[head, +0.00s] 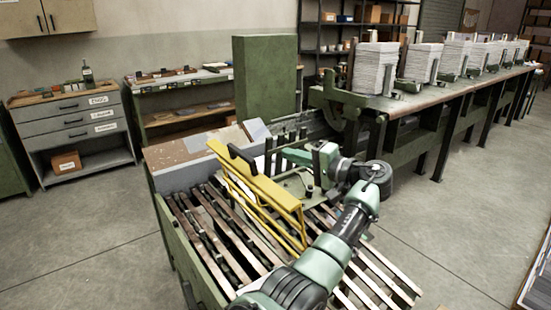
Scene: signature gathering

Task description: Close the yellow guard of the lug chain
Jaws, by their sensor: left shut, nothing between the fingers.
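The yellow guard (262,184) is a long yellow bar with a thin yellow frame below it and a black handle (242,159) near its far end. It stands raised and tilted above the slatted bed (215,238) of the machine. My left arm reaches over the bed from the bottom and bends back left at the wrist. My left gripper (288,155) is shut and empty, just right of the guard's far half. Whether it touches the guard cannot be told, as parts overlap there. My right gripper is not in view.
Dark upright posts (279,153) stand behind the guard. A long bench (452,82) with paper stacks (375,68) runs to the back right. A tall green cabinet (264,84) and a grey drawer unit (75,125) stand behind. The floor left and right is clear.

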